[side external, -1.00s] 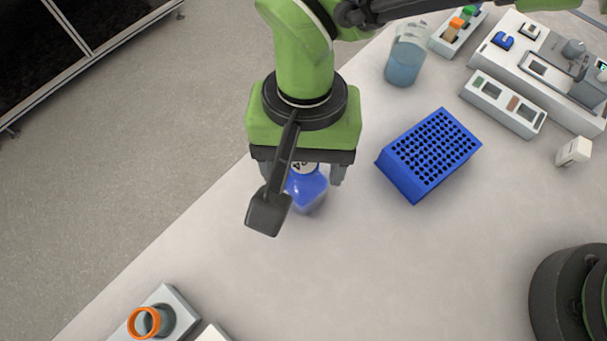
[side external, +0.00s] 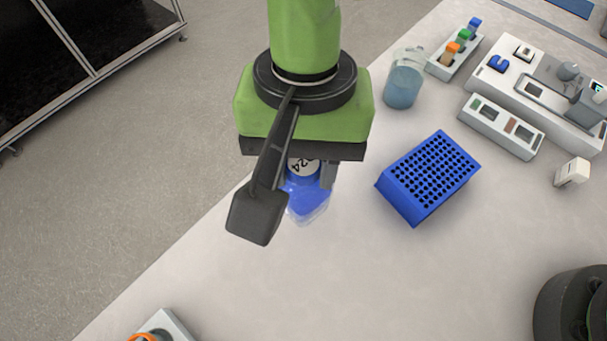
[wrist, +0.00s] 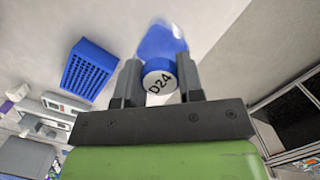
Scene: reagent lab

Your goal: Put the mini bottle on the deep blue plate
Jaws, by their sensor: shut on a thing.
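The mini bottle (side external: 305,200) is blue and see-through, with a round cap end marked D24. My gripper (side external: 300,182) is shut on it, and the bottle hangs below the jaws above the bench. In the wrist view the bottle (wrist: 161,43) lies between the two fingers (wrist: 160,82), its D24 cap towards me. In the side view the wrist camera's bracket hides the left finger and part of the bottle. The deep blue plate (side external: 430,178), a blue block with many round wells, stands on the bench to the right of the bottle. It also shows upper left in the wrist view (wrist: 88,70).
A beaker of bluish liquid (side external: 403,85) stands behind the plate. A rack of coloured vials (side external: 452,55), a white instrument (side external: 540,80) and a white slotted tray (side external: 502,126) are at the upper right. The bench in front of the plate is clear.

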